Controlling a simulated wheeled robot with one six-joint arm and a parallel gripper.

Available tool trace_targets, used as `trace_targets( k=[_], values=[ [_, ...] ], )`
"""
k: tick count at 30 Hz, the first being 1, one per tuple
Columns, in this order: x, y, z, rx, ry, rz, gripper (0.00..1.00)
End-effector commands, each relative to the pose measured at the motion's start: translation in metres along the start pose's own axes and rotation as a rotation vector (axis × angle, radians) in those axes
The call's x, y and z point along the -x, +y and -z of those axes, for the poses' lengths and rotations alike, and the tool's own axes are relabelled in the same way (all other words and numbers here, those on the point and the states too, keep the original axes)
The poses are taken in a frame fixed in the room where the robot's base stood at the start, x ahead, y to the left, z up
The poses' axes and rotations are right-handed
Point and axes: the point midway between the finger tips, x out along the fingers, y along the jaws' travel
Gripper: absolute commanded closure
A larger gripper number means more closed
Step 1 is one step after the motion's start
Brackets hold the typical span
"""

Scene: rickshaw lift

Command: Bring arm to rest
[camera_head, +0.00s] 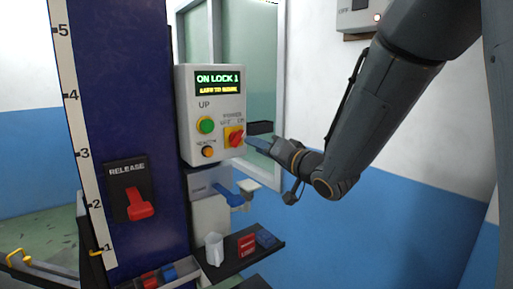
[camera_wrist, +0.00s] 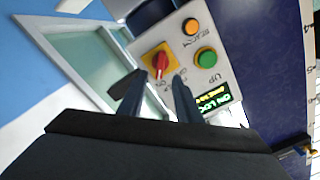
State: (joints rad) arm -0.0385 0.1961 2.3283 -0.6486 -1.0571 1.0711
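My arm comes in from the upper right in the head view. My gripper (camera_head: 258,137) is in front of the control box (camera_head: 212,155), close to the red rotary switch (camera_head: 236,138) on its yellow plate. The wrist view shows two dark fingers (camera_wrist: 168,98) apart, with a gap between them. The red switch (camera_wrist: 160,63) appears just beyond the fingertips, and I cannot tell whether they touch it. Nothing shows between the fingers. The display (camera_head: 217,83) reads "ON LOCK 1" in green with a yellow line below.
A blue column (camera_head: 125,80) with a height scale stands left, carrying a red release lever (camera_head: 139,206). Below the box are a blue handle (camera_head: 228,194) and a dark shelf (camera_head: 230,271) with a white cup (camera_head: 214,249). A wall box (camera_head: 357,15) hangs upper right. Open space lies below my arm.

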Motion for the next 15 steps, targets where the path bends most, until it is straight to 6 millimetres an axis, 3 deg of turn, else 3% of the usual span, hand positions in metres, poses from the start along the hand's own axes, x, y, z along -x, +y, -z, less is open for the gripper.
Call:
trace_targets(
  k=[8,11,15],
  values=[
    [0.002,0.008,-0.002,0.015,-0.005,-0.033,0.69],
    [0.009,0.035,-0.011,0.058,-0.029,-0.141,0.69],
    [0.042,0.099,-0.036,0.151,-0.131,-0.401,0.69]
  ],
)
